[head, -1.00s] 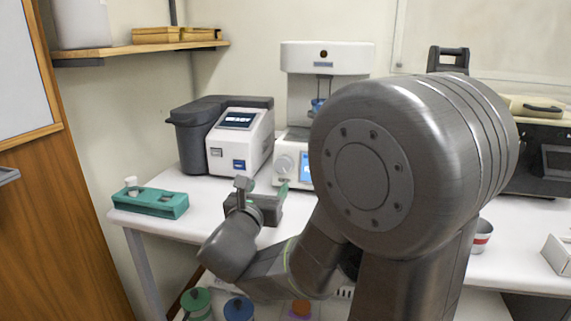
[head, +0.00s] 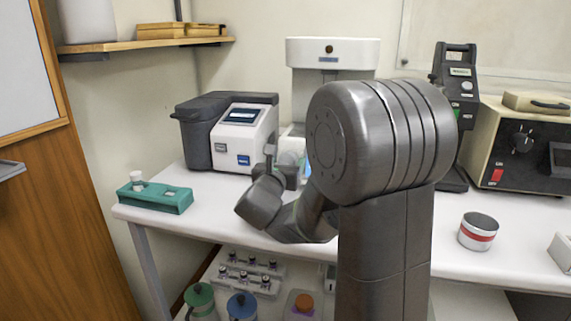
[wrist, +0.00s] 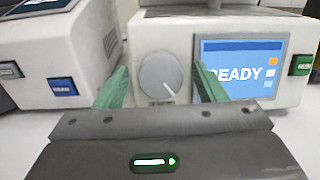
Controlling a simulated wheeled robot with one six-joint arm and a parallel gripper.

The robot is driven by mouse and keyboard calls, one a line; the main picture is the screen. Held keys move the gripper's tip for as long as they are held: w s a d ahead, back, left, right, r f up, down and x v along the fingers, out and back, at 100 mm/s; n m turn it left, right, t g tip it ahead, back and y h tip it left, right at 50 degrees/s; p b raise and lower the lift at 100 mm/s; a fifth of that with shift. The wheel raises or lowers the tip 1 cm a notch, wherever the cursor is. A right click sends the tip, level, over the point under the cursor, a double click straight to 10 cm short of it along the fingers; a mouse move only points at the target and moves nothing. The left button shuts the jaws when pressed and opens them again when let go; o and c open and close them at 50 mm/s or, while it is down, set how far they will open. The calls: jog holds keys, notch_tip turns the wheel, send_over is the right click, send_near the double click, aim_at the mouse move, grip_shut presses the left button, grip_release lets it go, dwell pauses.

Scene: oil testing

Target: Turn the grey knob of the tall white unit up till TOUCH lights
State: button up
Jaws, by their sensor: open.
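The tall white unit (head: 333,52) stands at the back of the bench, its lower part mostly hidden by my arm in the head view. In the wrist view its base front (wrist: 150,38) shows a round grey knob (wrist: 160,75) with a white pointer line aimed down and to the right. A blue screen (wrist: 240,68) right of the knob reads READY. My gripper (wrist: 158,84) is open, its green fingers on either side of the knob in the picture. I cannot tell whether they touch it. In the head view the fingers are hidden.
A white and dark grey instrument (head: 236,139) stands close on the left. A teal block (head: 155,197) sits at the bench's left end. A red-banded tin (head: 478,231), a black device (head: 455,95) and a beige box (head: 510,135) stand to the right. A green button (wrist: 302,65) is right of the screen.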

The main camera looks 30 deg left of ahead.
jog(key=shift+c, duration=0.2)
jog(key=c, duration=0.9)
jog(key=shift+f+m+b, duration=0.25)
jog(key=shift+m+b, duration=0.45)
jog(key=shift+b, duration=0.25)
jog(key=shift+c, duration=0.2)
jog(key=shift+r+m+h+b, duration=0.1)
jog(key=shift+m+h+b, duration=0.4)
jog(key=shift+m+b, duration=0.3)
jog(key=shift+r+m, duration=0.15)
jog(key=shift+m, duration=0.35)
jog(key=o, duration=1)
jog(key=shift+s, duration=0.1)
